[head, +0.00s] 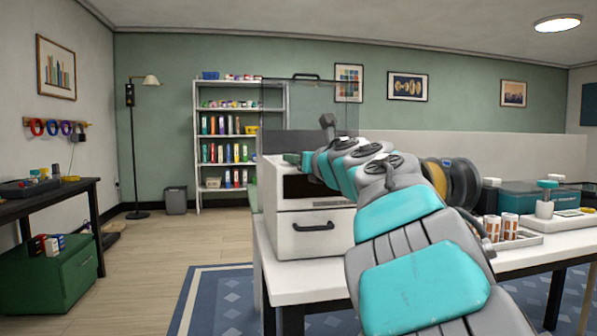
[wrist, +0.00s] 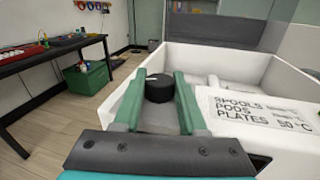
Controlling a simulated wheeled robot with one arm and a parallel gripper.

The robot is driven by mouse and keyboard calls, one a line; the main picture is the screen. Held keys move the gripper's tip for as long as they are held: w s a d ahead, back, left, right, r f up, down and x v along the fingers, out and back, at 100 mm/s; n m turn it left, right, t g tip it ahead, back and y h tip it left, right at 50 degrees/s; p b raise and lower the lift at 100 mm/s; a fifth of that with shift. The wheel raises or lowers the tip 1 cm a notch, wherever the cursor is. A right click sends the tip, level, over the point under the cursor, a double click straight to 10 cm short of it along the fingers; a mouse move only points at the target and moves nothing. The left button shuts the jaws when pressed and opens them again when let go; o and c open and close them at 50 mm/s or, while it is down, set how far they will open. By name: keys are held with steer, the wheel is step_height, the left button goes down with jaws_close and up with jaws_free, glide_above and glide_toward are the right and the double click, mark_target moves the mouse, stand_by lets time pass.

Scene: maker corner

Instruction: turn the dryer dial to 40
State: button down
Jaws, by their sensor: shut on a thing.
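The dryer (head: 290,236) is a white box with a dark front slot and a handled drawer, standing on the white table's left end. Its black round dial (wrist: 159,90) shows in the wrist view, near the top left of the box. My gripper (wrist: 161,76) is shut on the dial, one green finger on each side. In the head view my gripper (head: 299,159) is at the dryer's top, and the dial cannot be made out there. A label (wrist: 262,115) beside it lists spools, pods and plates; 50 °C reads clearly. The dial's pointer setting cannot be read.
A clear raised lid (head: 285,100) stands over the dryer. A dark spool (head: 462,183), a tray with small containers (head: 508,226) and a teal case (head: 527,197) are to the right. A dark bench (head: 60,189) and green cabinet (head: 62,275) stand left; the floor between is open.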

steer(key=shift+n+g+y+b, duration=0.4)
steer(key=shift+n+g+y, duration=0.95)
steer(key=shift+y, duration=0.35)
steer(key=shift+n+g+y, duration=0.25)
steer(key=shift+y, duration=0.15)
steer(key=shift+c, duration=2.3)
jaws_free()
steer(key=b+v, duration=0.1)
steer(key=v, duration=0.6)
steer(key=shift+s+d, duration=0.25)
steer(key=shift+d, duration=0.05)
steer(key=shift+r, duration=0.15)
